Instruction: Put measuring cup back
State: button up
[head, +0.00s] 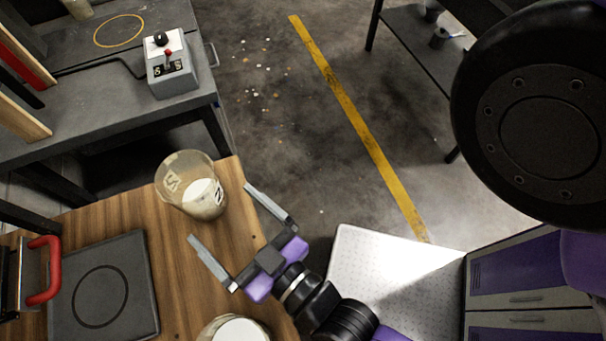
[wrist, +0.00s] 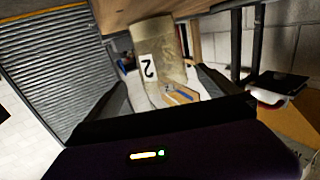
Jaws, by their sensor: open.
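A clear, cloudy measuring cup (head: 180,172) with a white label and pale contents is on the wooden tabletop near its far edge. In the wrist view the cup (wrist: 172,50) shows its label marked 2, between and beyond the fingers. My gripper (head: 221,213) is open, its two fingers pointing toward the cup. The cup's near end is close to the line between the fingertips; I cannot tell whether they touch. A second whitish cup (head: 236,330) is partly cut off at the bottom edge.
A dark square plate with a circle (head: 104,285) lies on the wooden table (head: 170,300), beside a red handle (head: 46,270). A grey bench (head: 100,100) at upper left holds a joystick box (head: 172,65) and a yellow ring outline (head: 118,30). Open floor lies beyond.

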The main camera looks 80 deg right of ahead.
jog(key=s+d+n+y, duration=0.4)
jog(key=s+y, duration=0.4)
jog(key=s, duration=0.4)
jog(key=shift+s+d+f+n+g, duration=0.2)
jog(key=shift+n+g, duration=0.2)
jog(key=shift+n, duration=0.4)
